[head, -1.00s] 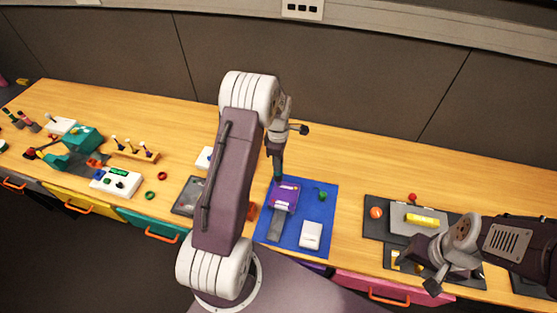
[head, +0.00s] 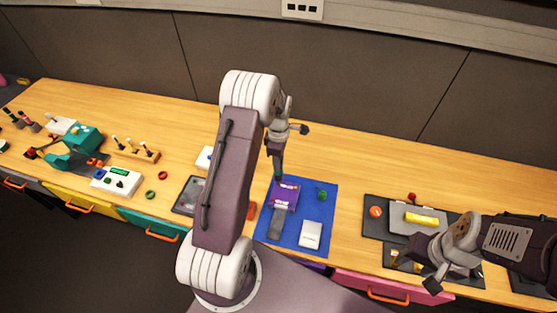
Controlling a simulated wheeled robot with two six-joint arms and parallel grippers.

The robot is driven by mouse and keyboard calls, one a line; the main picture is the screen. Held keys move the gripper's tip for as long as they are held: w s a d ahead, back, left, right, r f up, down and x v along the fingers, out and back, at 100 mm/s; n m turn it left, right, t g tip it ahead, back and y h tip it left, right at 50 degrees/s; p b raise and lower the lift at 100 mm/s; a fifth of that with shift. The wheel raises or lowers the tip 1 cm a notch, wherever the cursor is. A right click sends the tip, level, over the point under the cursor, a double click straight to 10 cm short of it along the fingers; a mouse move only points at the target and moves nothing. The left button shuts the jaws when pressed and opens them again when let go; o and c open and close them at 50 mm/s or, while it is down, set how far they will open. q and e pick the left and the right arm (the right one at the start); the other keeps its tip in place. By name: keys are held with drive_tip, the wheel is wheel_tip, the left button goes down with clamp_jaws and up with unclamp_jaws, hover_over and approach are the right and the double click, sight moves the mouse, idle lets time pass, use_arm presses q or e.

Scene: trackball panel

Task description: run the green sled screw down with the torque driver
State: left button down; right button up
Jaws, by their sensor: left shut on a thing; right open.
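My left gripper (head: 277,143) is shut on a slim dark tool, which looks like the torque driver (head: 279,162), and holds it upright. Its lower end meets a small green spot, perhaps the green screw (head: 278,177), at the back left of a purple sled device (head: 286,193). I cannot tell whether tip and screw touch. The device sits on a blue mat (head: 327,215), with a grey strip (head: 275,222) in front of it. My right gripper (head: 437,277) is open and empty over the dark panel at the right. My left arm hides part of the bench.
On the mat are a green knob-like item (head: 321,194) and a white box (head: 311,234). At the right, a dark panel (head: 374,230) carries a red-orange ball (head: 376,212) and a yellow bar (head: 422,219). A teal machine (head: 82,140) stands far left. The bench behind the mat is clear.

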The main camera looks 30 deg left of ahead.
use_arm(q)
drive_tip(key=shift+f, duration=0.15)
idle(0.7)
drive_tip(key=shift+s+f, duration=0.2)
drive_tip(key=shift+f, duration=0.15)
idle(1.8)
drive_tip(key=r+p, duration=0.4)
drive_tip(key=r, duration=0.2)
drive_tip(key=shift+w+r+p, duration=0.2)
drive_tip(key=shift+p, duration=0.2)
drive_tip(key=shift+f, duration=0.1)
